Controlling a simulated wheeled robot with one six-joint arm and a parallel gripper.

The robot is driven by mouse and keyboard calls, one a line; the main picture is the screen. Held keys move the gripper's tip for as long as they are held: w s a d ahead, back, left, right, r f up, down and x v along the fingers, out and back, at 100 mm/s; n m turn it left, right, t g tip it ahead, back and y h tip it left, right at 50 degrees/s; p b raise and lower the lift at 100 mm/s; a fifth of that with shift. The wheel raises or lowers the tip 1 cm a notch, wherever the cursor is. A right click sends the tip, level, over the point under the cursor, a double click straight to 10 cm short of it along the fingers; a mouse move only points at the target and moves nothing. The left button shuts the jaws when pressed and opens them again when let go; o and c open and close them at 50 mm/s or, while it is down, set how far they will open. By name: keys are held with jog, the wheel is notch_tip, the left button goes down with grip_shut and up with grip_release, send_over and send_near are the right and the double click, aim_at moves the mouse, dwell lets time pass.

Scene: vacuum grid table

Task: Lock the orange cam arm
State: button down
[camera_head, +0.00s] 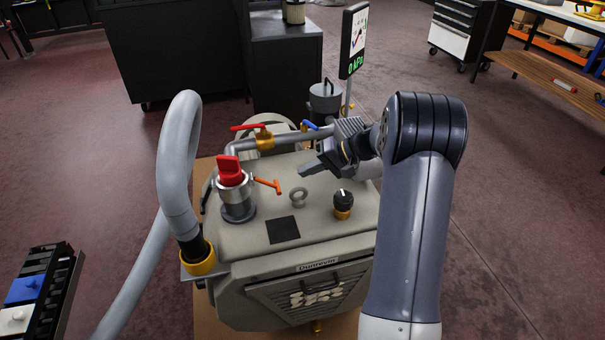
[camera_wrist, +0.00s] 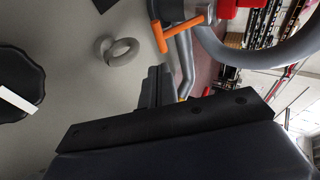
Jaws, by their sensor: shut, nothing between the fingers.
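The orange cam arm (camera_head: 268,185) sticks out to the right from the silver fitting (camera_head: 237,195) on top of the beige machine (camera_head: 330,220). Its end has a short crossbar. A red knob (camera_head: 229,170) sits on top of the fitting. In the wrist view the orange cam arm (camera_wrist: 163,33) shows at the top, its bar ending near the picture's middle. My gripper (camera_head: 303,172) is shut and empty above the machine's top, to the right of the cam arm and apart from it. Its shut fingers also show in the wrist view (camera_wrist: 157,73).
A lifting eye (camera_head: 298,196) and a black knob (camera_head: 343,198) stand on the machine's top. A grey hose (camera_head: 177,150) arches at the left. A pipe with a red lever (camera_head: 250,127) and a blue lever (camera_head: 310,125) runs behind. A display (camera_head: 354,40) stands farther back.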

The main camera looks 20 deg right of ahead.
jog(key=r+p+v, duration=0.1)
jog(key=v, duration=0.7)
jog(key=t+h+p, duration=0.2)
jog(key=t+h, duration=0.1)
jog(key=h, duration=0.1)
send_over(278, 185)
jog(key=d, duration=0.5)
notch_tip(278, 185, down, 5)
jog(key=shift+s+a+f+m+t+b, duration=0.2)
jog(key=shift+s+a+f+b, duration=0.1)
jog(key=shift+a+f, duration=0.3)
jog(key=shift+s+a+f+m+t+b, duration=0.1)
jog(key=shift+s+a+f+m+b, duration=0.15)
jog(key=shift+a+f, duration=0.3)
jog(key=shift+s+a+f, duration=0.15)
jog(key=shift+a, duration=0.2)
jog(key=f+b, duration=0.1)
jog(key=b, duration=0.1)
jog(key=shift+y+b, duration=0.3)
jog(key=shift+b, duration=0.75)
jog(key=shift+r, duration=0.1)
